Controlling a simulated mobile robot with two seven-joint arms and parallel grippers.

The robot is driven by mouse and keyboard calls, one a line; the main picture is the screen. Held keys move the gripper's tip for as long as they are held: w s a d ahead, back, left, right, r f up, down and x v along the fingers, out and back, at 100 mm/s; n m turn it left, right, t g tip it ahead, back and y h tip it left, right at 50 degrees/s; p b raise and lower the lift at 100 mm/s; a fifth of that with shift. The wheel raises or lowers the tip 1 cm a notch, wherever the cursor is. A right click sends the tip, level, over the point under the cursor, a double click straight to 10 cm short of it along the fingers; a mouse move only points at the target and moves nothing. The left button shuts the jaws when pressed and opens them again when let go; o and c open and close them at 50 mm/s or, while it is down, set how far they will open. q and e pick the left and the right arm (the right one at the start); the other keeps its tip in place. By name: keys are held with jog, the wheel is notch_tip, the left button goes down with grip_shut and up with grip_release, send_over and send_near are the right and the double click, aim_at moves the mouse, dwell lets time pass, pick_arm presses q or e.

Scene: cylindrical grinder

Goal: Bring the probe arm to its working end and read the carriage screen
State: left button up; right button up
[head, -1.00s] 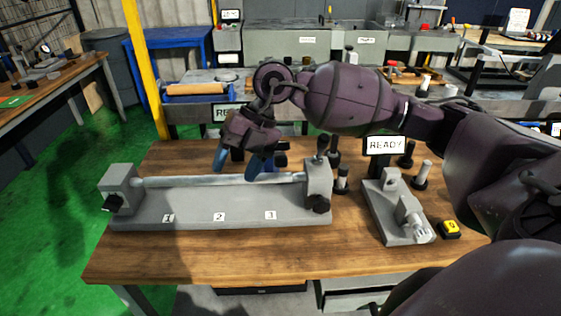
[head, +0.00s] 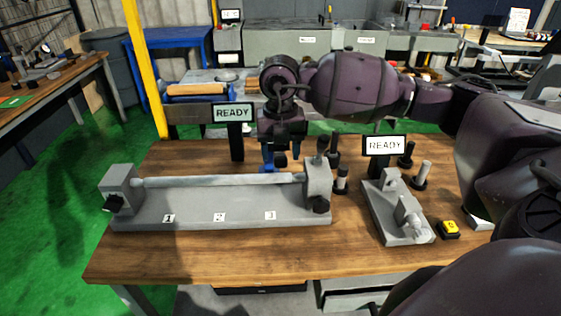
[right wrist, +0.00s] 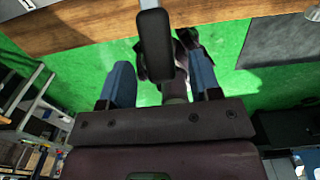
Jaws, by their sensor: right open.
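My right gripper (head: 270,165) is behind the long grey fixture, pointing down; its blue fingers are partly hidden in the head view. In the right wrist view the gripper (right wrist: 162,88) has its blue fingers wide apart. A dark rounded bar (right wrist: 155,45) shows between them, with no visible grip on it. A small black part (head: 281,160) shows beside the fingers; I cannot tell whether it belongs to the probe arm. A left screen (head: 233,112) reads READY on a black post. A right screen (head: 384,145) also reads READY. My left gripper is out of view.
The grey fixture (head: 195,207) carries a pale bar and labels 1, 2, 3. A smaller grey device (head: 390,210), a yellow-topped button (head: 449,228) and several black-based posts stand to its right. The wooden table's (head: 200,260) front strip is clear.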

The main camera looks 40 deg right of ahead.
jog(key=shift+f, duration=1.8)
grip_shut()
